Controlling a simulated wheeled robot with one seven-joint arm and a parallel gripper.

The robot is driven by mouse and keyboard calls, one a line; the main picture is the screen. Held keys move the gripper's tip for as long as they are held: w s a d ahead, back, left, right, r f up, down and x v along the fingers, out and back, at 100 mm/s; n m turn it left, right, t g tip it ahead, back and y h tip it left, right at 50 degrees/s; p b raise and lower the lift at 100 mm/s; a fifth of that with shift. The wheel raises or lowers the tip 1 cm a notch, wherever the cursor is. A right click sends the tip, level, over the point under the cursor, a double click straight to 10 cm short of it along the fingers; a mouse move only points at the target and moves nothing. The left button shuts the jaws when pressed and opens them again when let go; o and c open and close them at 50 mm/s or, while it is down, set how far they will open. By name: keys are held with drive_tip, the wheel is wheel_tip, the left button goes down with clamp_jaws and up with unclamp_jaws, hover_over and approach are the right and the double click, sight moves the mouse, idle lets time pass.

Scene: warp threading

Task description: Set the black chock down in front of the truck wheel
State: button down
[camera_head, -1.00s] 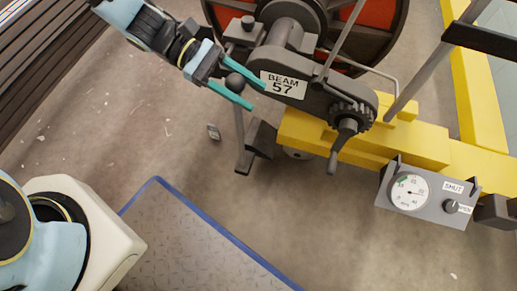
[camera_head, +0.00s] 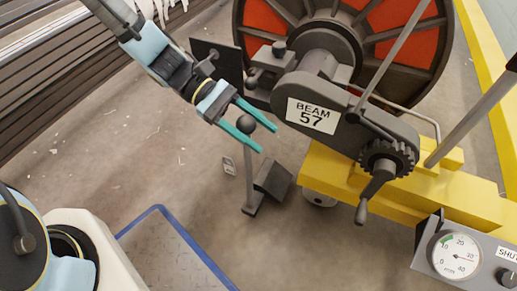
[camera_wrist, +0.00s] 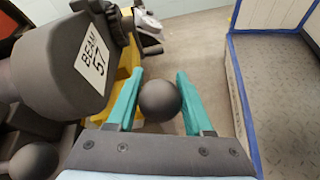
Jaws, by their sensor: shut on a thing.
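The black chock (camera_head: 272,180) is a dark wedge with an upright rod topped by a round knob. It is just left of the small grey truck wheel (camera_head: 318,198), which shows under the end of the yellow truck frame (camera_head: 345,180). A narrow gap shows between wedge and wheel. My gripper (camera_head: 254,127) is shut on the chock's knob, which shows between the teal fingers in the wrist view (camera_wrist: 160,100). The wedge is hidden in that view. I cannot tell whether the chock touches the floor.
A large beam with red panels (camera_head: 375,45) and a "BEAM 57" label (camera_head: 312,115) stands close right of my gripper. A gauge box (camera_head: 465,258) is at lower right. A blue-edged plate (camera_head: 175,255) lies in front. A small tag (camera_head: 229,168) is on the floor.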

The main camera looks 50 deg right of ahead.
wheel_tip(320, 180, down, 4)
drive_tip(key=shift+r+b, duration=0.15)
drive_tip(key=shift+b, duration=0.65)
drive_tip(key=shift+c, duration=1.5)
unclamp_jaws()
drive_tip(key=p+v, duration=0.4)
drive_tip(key=v, duration=0.8)
drive_tip(key=shift+p, duration=0.35)
